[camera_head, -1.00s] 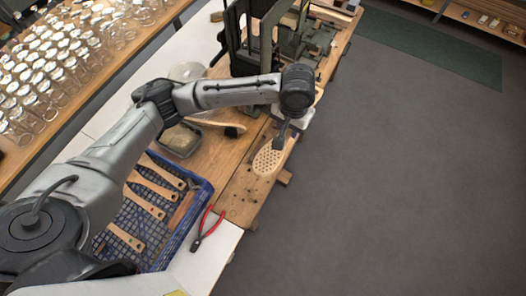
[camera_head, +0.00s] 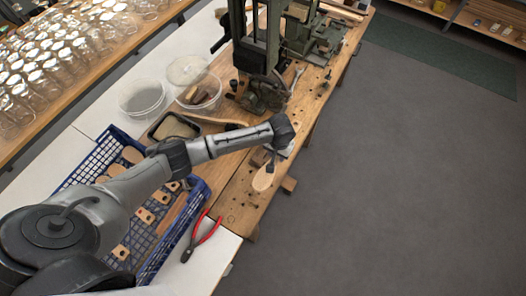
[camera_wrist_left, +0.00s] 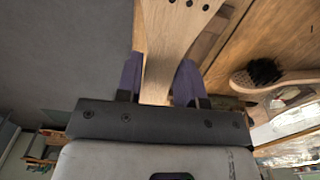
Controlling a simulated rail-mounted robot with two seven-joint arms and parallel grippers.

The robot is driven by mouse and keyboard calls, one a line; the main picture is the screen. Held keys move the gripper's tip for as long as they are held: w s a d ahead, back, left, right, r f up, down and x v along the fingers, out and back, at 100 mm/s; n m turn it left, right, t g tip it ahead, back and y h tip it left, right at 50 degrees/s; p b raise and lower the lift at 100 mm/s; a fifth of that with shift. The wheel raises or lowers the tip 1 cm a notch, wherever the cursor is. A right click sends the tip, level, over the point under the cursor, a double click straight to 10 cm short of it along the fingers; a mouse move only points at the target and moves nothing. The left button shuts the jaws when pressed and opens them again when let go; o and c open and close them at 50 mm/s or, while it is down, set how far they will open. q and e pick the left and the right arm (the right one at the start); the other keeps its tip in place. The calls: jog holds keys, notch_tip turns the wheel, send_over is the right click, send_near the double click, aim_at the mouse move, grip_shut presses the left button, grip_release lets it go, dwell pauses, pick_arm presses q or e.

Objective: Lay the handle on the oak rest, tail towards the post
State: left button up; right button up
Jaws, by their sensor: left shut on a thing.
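My left gripper (camera_head: 270,161) is over the front part of the wooden bench. In the left wrist view its two purple-blue fingers (camera_wrist_left: 158,80) are shut on the narrow tail of a pale wooden handle (camera_wrist_left: 172,40). The handle's wider part, with dark holes, runs out of the top of that view. In the head view the handle (camera_head: 263,180) shows as a small pale rounded end just below the gripper, near the bench's right edge. I cannot pick out the oak rest or its post for certain; the arm and handle cover part of that area. My right gripper is not in view.
A blue crate (camera_head: 176,243) with several drilled handles stands left of the bench. Red pliers (camera_head: 202,236) lie nearby. A green machine (camera_head: 262,60) and clear tubs (camera_head: 143,97) stand farther back.

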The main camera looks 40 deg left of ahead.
pick_arm(q)
send_over(263, 154)
notch_tip(263, 154, down, 5)
jog(key=shift+a+r+b, duration=0.15)
jog(key=shift+b, duration=0.15)
jog(key=shift+f+b, duration=0.35)
jog(key=shift+f, duration=1.65)
